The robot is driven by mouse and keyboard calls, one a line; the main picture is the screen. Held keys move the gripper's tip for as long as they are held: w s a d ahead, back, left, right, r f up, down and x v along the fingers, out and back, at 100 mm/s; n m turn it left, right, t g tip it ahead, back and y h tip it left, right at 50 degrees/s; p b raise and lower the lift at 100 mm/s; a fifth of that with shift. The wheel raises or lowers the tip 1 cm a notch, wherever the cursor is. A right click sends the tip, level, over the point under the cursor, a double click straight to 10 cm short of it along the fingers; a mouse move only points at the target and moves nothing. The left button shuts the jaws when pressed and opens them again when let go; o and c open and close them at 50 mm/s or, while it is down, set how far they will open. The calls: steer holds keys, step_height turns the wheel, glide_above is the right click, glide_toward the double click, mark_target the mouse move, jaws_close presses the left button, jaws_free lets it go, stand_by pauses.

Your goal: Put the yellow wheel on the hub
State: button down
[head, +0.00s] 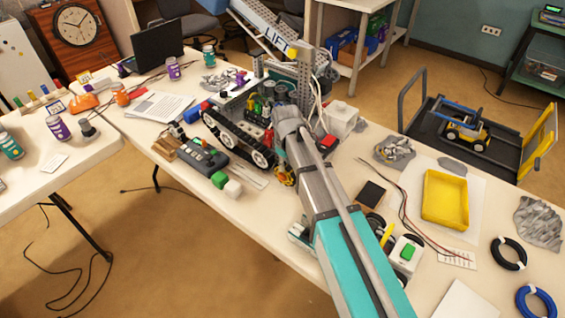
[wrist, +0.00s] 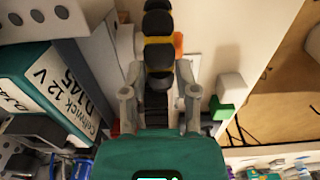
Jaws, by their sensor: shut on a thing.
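My gripper (wrist: 160,92) is shut on the yellow wheel, with a finger on each side in the wrist view. The wheel (wrist: 158,56) shows there nearly edge-on, as black tread blocks with a yellow band. In the head view a small yellow part of the wheel (head: 285,178) shows below my arm, beside the tracked robot (head: 238,128) on the table. My arm hides most of the wheel and the gripper there. The hub is not clearly visible, and I cannot tell whether the wheel touches it.
A battery box labelled 12 V (wrist: 45,90) stands left of the gripper in the wrist view. Green and white blocks (head: 226,184) lie near the table's front edge. A controller (head: 203,157) lies left of them. A yellow tray (head: 445,199) stands at the right.

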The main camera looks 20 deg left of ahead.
steer(key=shift+w+d, duration=0.25)
steer(key=shift+w, duration=0.3)
stand_by(1.1)
steer(key=shift+c, duration=1.5)
jaws_free()
steer(key=shift+r, duration=0.1)
steer(key=shift+s+r+p, duration=0.15)
steer(key=shift+r+p, duration=0.5)
steer(key=shift+p, duration=0.1)
steer(key=shift+r+p, duration=2.75)
steer(key=shift+r, duration=0.05)
